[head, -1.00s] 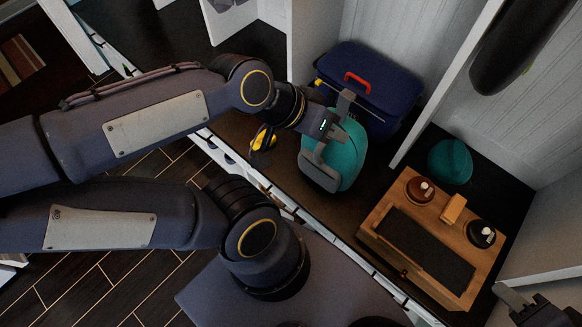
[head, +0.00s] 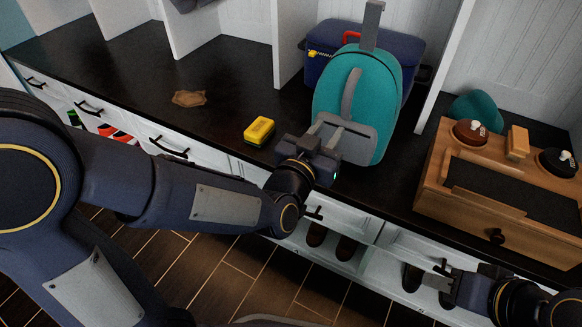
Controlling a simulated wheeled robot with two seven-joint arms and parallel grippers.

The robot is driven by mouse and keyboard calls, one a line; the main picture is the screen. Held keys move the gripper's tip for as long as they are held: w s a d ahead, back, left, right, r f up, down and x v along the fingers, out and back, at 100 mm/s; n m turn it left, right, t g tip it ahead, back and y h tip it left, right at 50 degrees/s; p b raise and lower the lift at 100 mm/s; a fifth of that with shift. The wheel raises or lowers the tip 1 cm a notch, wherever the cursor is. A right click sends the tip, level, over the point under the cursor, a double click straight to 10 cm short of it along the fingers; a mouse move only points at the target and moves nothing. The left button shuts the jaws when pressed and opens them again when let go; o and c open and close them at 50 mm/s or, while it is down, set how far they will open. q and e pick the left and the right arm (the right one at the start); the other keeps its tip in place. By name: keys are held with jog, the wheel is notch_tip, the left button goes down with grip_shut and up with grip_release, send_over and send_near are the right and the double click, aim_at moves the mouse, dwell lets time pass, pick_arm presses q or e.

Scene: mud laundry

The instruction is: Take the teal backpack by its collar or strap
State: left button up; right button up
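The teal backpack (head: 388,95) stands upright on the dark countertop, with a grey strap (head: 373,22) sticking up from its top. A second grey strap runs down its front to a grey panel (head: 352,143) low on the front. My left gripper (head: 322,140) is low at the front of the backpack, overlapping the left edge of the grey panel and well below the top strap. I cannot tell if it touches, and its fingers are too unclear to show a gap. My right gripper (head: 438,280) is at the lower right, before the cabinet front, away from the backpack; its finger gap is unclear.
A navy box (head: 408,50) with a red handle stands behind the backpack. A wooden case (head: 450,215) with a drawer and brushes sits right, a teal rounded object (head: 478,110) behind it. A yellow block (head: 259,130) and brown cloth-like piece (head: 189,98) lie left on otherwise clear countertop.

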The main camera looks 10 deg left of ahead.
aim_at(346, 105)
pick_arm(q)
jog(key=x, duration=1.1)
jog(key=shift+w+b, duration=0.3)
jog(key=shift+w, duration=0.15)
pick_arm(e)
jog(key=shift+a+f, duration=0.15)
jog(key=shift+f, duration=0.45)
pick_arm(q)
grip_shut()
jog(key=shift+r, duration=0.1)
pick_arm(e)
jog(key=shift+r, duration=0.1)
